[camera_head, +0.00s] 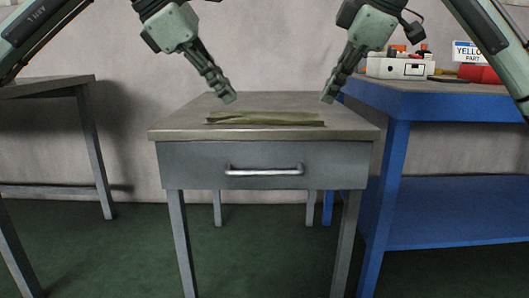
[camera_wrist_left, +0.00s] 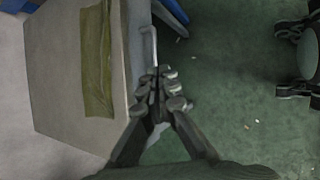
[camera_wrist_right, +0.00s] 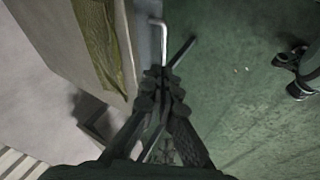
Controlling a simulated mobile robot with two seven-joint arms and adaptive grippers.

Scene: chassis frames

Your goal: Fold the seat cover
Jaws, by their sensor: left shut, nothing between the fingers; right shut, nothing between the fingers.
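The seat cover (camera_head: 265,118) is an olive-green cloth that lies as a long narrow strip across the grey table top. It also shows in the left wrist view (camera_wrist_left: 97,62) and in the right wrist view (camera_wrist_right: 98,40). My right gripper (camera_head: 328,98) is shut and empty, near the cloth's right end. Both look raised above the table and apart from the cloth. How many layers the cloth has cannot be told.
The small table (camera_head: 170,133) has a drawer with a metal handle (camera_head: 264,171). A blue workbench (camera_head: 450,105) stands close on the right, with a white box (camera_head: 397,67) and a red bin (camera_head: 480,74). Another table (camera_head: 45,87) stands at the left.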

